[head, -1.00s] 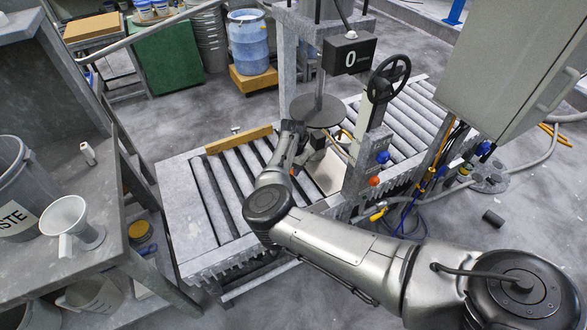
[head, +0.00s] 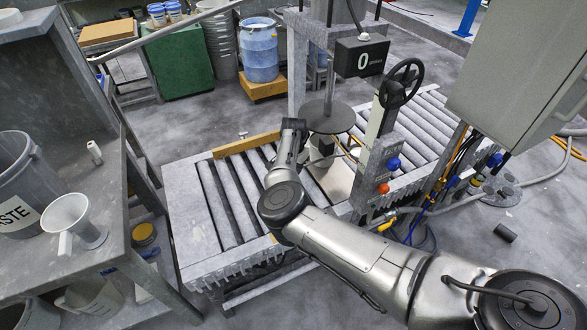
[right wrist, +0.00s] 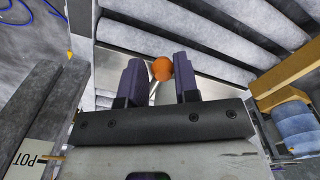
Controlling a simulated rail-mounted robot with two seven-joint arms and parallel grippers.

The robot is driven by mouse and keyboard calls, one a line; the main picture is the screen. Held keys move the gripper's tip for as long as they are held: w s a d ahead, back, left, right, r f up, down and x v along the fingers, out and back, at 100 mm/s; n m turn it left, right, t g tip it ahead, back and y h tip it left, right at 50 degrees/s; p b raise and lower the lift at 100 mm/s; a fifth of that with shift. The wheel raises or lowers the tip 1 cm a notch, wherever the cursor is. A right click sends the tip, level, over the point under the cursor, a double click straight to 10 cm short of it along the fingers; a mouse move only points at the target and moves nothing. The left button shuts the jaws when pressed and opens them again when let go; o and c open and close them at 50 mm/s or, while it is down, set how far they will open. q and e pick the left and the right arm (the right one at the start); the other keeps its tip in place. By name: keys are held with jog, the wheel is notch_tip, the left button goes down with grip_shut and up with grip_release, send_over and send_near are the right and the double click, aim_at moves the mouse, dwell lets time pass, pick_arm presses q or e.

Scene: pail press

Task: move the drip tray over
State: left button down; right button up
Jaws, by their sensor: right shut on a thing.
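The drip tray, a pale flat metal sheet (head: 337,181), lies on the rollers under the round press plate (head: 327,116). Part of it shows as a shiny sheet in the right wrist view (right wrist: 212,76). My right gripper is at the roller table beside the press plate in the head view, its fingers mostly hidden by its own wrist. My left gripper is not in view.
A yellow wooden bar (head: 246,145) lies along the rollers' far edge. The handwheel post with blue and orange buttons (head: 383,188) stands close right of the tray. Rollers (head: 222,205) to the left are bare. A blue pail (head: 259,50) stands behind.

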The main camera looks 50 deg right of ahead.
jog(key=shift+w+d+f+b, duration=0.1)
jog(key=shift+w+d+b, duration=0.1)
jog(key=shift+w+b, duration=0.15)
jog(key=shift+o, duration=0.2)
jog(key=shift+w+d, duration=0.15)
jog(key=shift+w, duration=0.05)
jog(key=o, duration=0.8)
jog(key=shift+s, duration=0.1)
